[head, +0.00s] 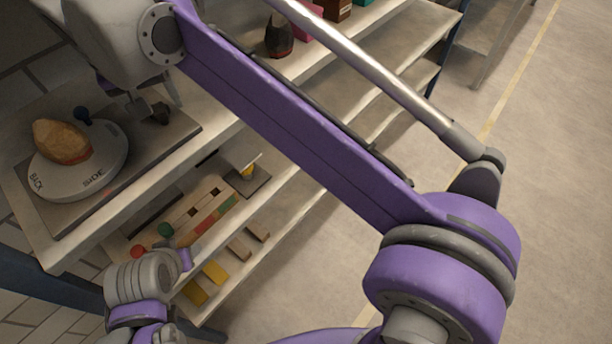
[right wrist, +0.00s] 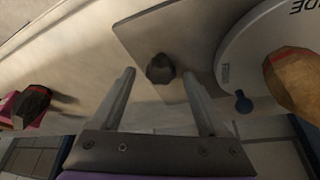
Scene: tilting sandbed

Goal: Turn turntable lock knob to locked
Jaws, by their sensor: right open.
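The turntable (head: 110,165) is a pale disc marked BACK and SIDE, with a brown rock (head: 62,142) on it and a blue knob (head: 82,114) at its edge. A dark faceted knob (head: 160,113) stands on the grey base plate (head: 185,128) beside the disc. My right gripper (head: 148,104) is open at this dark knob. In the right wrist view the dark knob (right wrist: 160,68) appears between the spread fingertips, with room on both sides; I cannot tell whether either finger touches it. My left gripper is not visible; only part of the left arm shows at lower left.
The base plate lies on a pale bench (head: 50,253). A dark rock (head: 279,38) stands farther along the bench. Open floor (head: 540,170) lies to the right.

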